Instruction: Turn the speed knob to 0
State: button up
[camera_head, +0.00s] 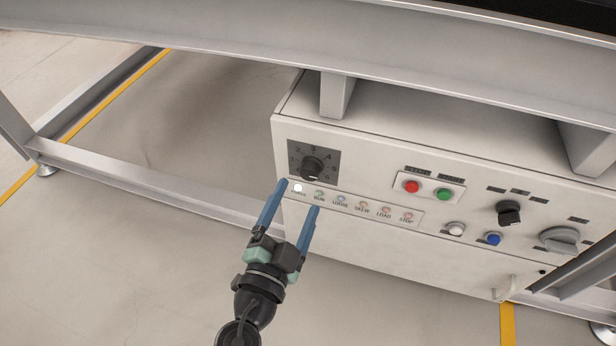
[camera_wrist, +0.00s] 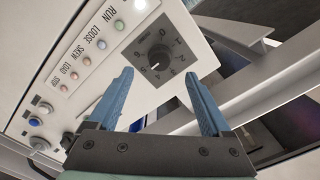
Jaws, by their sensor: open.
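The speed knob (camera_head: 313,167) is a round black knob on a dark grey square dial plate at the upper left of the control box front. Numbers run around it. In the wrist view the knob (camera_wrist: 159,59) has a small pale mark near its lower left edge; I cannot tell exactly which number it points to. My gripper (camera_head: 297,197) has two blue fingers, spread apart and empty. It is below the dial in the head view, apart from the knob. In the wrist view the knob shows beyond and between the fingertips (camera_wrist: 158,73).
A row of indicator lamps (camera_head: 362,205) runs below the dial, its leftmost lamp lit white. Red (camera_head: 411,187) and green (camera_head: 443,195) buttons, a second black knob (camera_head: 508,212) and a grey switch (camera_head: 560,239) are farther right. A metal beam (camera_head: 230,48) crosses above the box.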

aim_at(308, 176)
jog(key=x, duration=0.6)
jog(key=shift+w+d, duration=0.1)
jog(key=shift+w, duration=0.25)
grip_shut()
